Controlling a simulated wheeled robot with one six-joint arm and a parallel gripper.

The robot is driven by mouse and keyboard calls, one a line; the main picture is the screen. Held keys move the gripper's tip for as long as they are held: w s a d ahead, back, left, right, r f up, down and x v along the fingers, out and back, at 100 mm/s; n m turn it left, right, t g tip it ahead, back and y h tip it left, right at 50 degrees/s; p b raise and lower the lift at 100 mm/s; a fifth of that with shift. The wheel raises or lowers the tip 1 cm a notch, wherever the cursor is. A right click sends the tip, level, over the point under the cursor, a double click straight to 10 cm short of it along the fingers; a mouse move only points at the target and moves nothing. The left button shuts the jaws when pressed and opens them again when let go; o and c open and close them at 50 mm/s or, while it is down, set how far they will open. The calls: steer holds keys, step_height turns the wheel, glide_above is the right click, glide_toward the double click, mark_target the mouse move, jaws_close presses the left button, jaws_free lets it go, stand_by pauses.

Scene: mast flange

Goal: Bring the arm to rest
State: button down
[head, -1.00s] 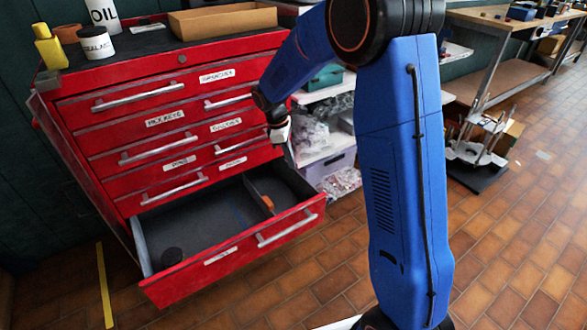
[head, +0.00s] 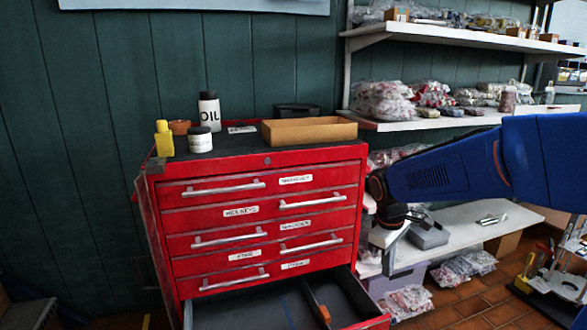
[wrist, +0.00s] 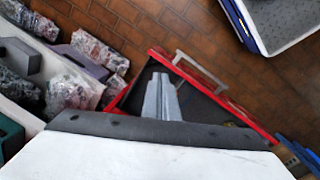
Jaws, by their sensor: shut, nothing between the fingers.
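My blue arm (head: 450,172) reaches in from the right in the head view. My gripper (wrist: 162,97) shows in the wrist view as grey fingers held together and empty, pointing down past a corner of the open drawer. In the head view, the wrist hangs beside the right side of the red tool cabinet (head: 265,163), and the fingertips are hard to make out. The cabinet's bottom drawer (head: 358,316) is pulled out, cut off by the picture's lower edge. It also shows in the wrist view (wrist: 200,103) below my gripper.
On the cabinet top stand an oil bottle (head: 209,111), a white jar (head: 200,140), a yellow bottle (head: 164,139) and a cardboard tray (head: 309,131). Shelves with bagged parts (head: 384,103) stand behind my arm. Bags (head: 407,301) lie low beside the drawer.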

steer(key=s+d+r+m+t, duration=0.1)
steer(key=s+m, duration=0.2)
steer(key=s, duration=0.5)
steer(key=s+d+r+m+t+y, duration=0.1)
steer(key=s+m, duration=0.1)
steer(key=s, duration=0.6)
steer(key=s+d+r+m+t, duration=0.1)
steer(key=s+m+t, duration=0.1)
steer(key=s, duration=0.7)
steer(key=shift+d+r+m, duration=0.25)
steer(key=shift+r+m, duration=0.05)
steer(key=shift+m, duration=0.5)
